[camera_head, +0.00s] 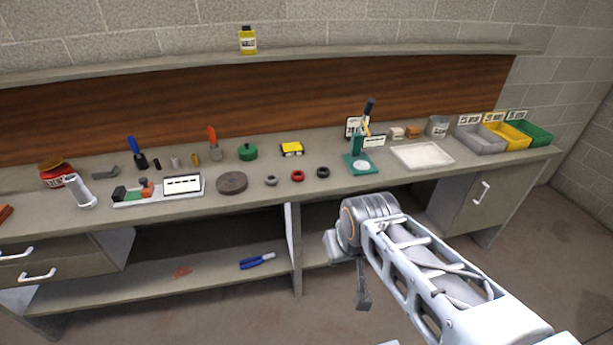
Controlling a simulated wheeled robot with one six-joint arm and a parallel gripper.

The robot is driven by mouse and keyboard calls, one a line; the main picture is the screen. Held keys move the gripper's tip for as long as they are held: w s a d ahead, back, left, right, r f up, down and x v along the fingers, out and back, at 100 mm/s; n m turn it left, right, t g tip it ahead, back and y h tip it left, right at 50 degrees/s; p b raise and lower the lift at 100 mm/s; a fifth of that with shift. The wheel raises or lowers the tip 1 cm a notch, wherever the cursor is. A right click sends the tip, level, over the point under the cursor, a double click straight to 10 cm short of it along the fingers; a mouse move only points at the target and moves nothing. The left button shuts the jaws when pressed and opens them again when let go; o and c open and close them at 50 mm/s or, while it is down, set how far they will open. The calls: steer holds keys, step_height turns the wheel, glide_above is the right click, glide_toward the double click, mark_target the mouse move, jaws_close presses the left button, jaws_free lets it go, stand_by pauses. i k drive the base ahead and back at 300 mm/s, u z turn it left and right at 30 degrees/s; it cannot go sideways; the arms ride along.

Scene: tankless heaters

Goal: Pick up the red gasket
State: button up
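The red gasket (298,176) is a small red ring lying flat on the grey workbench (330,195), near its front edge. It sits between a grey ring (271,181) on its left and a black ring (323,172) on its right, apart from both. My arm reaches in from the lower right, in front of the bench. My gripper (363,300) hangs low at the arm's end, below the bench top and well away from the gasket. It is small and dark here, and its fingers cannot be made out clearly.
A brown disc (232,183) lies left of the rings. A green stand (359,163) and white tray (422,155) are to the right. Grey, yellow and green bins (507,135) stand at the far right. The lower shelf (215,275) holds blue-handled pliers (257,261).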

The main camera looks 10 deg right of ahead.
mark_target(296, 172)
steer(key=k, duration=0.55)
steer(key=i, duration=1.1)
steer(key=u, duration=0.85)
